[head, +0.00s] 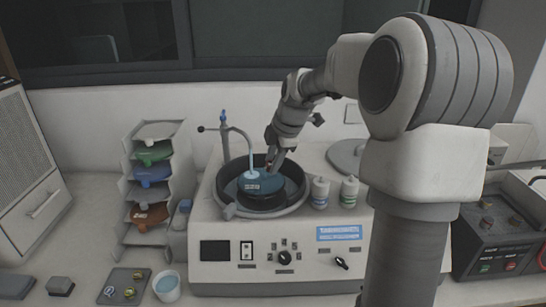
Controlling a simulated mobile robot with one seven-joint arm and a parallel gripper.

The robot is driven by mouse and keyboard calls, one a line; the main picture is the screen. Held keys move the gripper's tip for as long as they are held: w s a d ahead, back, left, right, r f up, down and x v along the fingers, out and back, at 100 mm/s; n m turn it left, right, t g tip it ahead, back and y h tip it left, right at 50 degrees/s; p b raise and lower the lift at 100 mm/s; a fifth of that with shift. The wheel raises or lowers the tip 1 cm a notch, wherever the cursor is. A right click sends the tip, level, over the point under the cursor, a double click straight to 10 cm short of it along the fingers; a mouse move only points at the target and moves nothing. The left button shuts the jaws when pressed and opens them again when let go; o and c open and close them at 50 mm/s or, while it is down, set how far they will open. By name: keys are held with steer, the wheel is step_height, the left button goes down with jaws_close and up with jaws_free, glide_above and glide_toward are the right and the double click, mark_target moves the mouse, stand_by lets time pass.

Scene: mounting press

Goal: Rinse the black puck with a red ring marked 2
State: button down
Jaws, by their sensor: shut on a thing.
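My gripper (272,161) reaches down into the bowl of the grinding and polishing machine (207,203), at the right of its blue disc (253,186). It is shut on a small puck (269,166) at the fingertips. A trace of red shows on the puck, but its number is too small to read. A curved spout (240,131) hangs over the disc, just left of the puck. A pale blue stream (252,163) drops from it onto the disc. I cannot tell whether the stream touches the puck.
Two bottles (319,193) (349,191) stand on the machine's right side. A rack of coloured discs (152,173) stands left. A control box (497,240) stands right.

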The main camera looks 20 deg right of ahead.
steer(key=shift+s+a+r+g+h+p, duration=0.15)
steer(key=shift+g+p, duration=0.5)
steer(key=shift+p, duration=0.95)
steer(key=shift+s+a+r+g+h+p, duration=0.1)
steer(key=shift+s+r+g+p, duration=0.4)
steer(key=shift+p, duration=1.15)
steer(key=shift+a+f+g+h+p, duration=0.15)
steer(key=shift+g+p, duration=0.7)
steer(key=shift+p, duration=0.75)
steer(key=shift+s+d+g+p, duration=0.15)
steer(key=shift+g+p, duration=0.15)
steer(key=shift+p, duration=0.15)
